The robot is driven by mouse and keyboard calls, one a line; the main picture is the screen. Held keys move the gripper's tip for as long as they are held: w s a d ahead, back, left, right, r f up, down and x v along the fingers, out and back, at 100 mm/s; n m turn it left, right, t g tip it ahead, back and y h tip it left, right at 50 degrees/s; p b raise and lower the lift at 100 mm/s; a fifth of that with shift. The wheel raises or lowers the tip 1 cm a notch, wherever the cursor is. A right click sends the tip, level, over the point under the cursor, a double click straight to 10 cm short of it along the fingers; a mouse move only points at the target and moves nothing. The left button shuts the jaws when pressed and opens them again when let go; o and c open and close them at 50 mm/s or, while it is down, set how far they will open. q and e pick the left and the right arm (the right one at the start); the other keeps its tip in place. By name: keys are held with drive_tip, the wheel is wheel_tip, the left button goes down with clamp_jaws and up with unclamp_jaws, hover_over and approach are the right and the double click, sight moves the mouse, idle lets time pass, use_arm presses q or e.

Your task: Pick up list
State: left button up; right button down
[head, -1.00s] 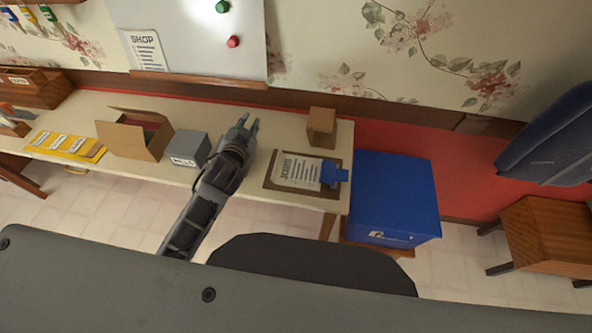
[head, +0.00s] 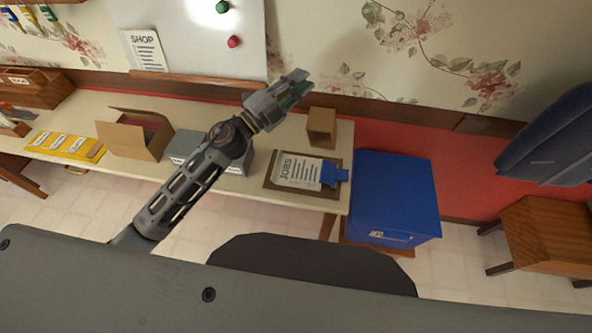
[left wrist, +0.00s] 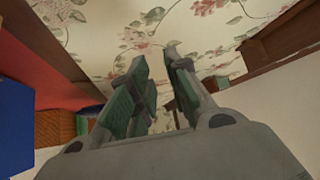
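Two paper lists are in the head view. A white sheet headed JOBS (head: 298,170) lies on a brown clipboard (head: 270,183) with a blue clip (head: 335,175), at the right end of the table. A white sheet headed SHOP (head: 147,50) is on the whiteboard's lower left. My left gripper (head: 300,84) is raised near the table's back edge, above and left of the small cardboard box, apart from both lists. In the left wrist view its fingers (left wrist: 158,62) are open with nothing between them. My right gripper is not in view.
The table (head: 255,199) also holds a small cardboard box (head: 321,122), an open carton (head: 127,140), a grey box (head: 236,165) and yellow cards (head: 65,145). A blue bin (head: 395,195) stands right of the table. The whiteboard (head: 195,45) hangs behind.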

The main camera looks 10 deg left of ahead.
use_arm(q)
drive_tip(key=s+d+f+m+g, duration=0.2)
drive_tip(key=s+f+m+g, duration=0.2)
drive_tip(key=f+m+g, duration=0.65)
drive_tip(key=a+f+m+g+y, duration=0.1)
drive_tip(key=a+f+g+y, duration=0.1)
drive_tip(key=a, duration=0.6)
drive_tip(key=a+f+m+g+y, duration=0.2)
drive_tip(key=a+f+g+y, duration=0.1)
drive_tip(key=a+f+y, duration=0.2)
drive_tip(key=a+y, duration=0.2)
drive_tip(key=a, duration=0.1)
drive_tip(key=shift+a, duration=0.15)
drive_tip(key=shift+f, duration=0.1)
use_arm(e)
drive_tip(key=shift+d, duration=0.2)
use_arm(q)
drive_tip(key=p+x, duration=0.1)
drive_tip(key=x, duration=0.7)
drive_tip(key=shift+f, duration=0.2)
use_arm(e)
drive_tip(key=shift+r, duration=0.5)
